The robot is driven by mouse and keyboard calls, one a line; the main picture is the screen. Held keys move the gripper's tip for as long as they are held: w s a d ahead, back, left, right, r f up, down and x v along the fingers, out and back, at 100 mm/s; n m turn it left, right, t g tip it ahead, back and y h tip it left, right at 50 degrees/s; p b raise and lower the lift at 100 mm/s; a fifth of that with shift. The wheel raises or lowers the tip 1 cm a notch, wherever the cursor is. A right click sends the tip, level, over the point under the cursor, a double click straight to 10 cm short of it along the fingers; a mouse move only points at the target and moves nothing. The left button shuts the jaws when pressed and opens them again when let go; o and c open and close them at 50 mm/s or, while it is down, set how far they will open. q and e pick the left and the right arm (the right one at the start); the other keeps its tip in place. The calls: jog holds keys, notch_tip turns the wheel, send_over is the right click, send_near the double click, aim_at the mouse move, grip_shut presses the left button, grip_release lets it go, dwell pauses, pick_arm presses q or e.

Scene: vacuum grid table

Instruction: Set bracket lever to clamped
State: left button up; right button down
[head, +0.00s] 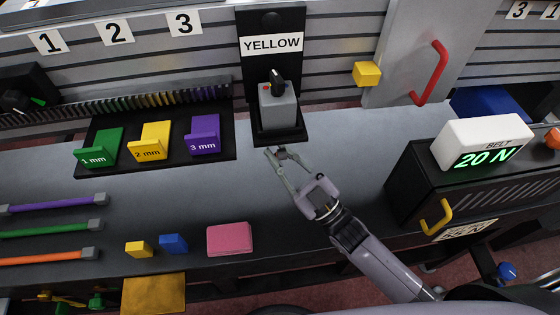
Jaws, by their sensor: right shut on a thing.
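A black bracket (279,135) stands on the grey table under a sign reading YELLOW. It holds a grey box (278,108) with a black lever (277,82) on top and a small red mark beside it. My right gripper (278,153) is at the bracket's lower front edge, below the box in the picture and apart from the black lever. Its fingers are around a small dark part there, which is mostly hidden; I cannot tell what it is. My left gripper is not in view.
Green, yellow and purple gauge blocks (149,140) stand on a black tray left of the bracket. A pink block (230,239) lies nearer. A black unit with a 20 N display (483,143) stands at right. The table between bracket and pink block is clear.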

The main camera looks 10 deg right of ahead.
dwell(0.3)
jog(key=c, duration=1.6)
grip_release()
jog(key=shift+o, duration=0.2)
jog(key=s+d+f, duration=0.2)
jog(key=s+d, duration=0.8)
jog(key=s, duration=0.2)
jog(key=shift+s+d+f, duration=0.2)
jog(key=shift+s, duration=0.1)
jog(key=shift+c, duration=0.4)
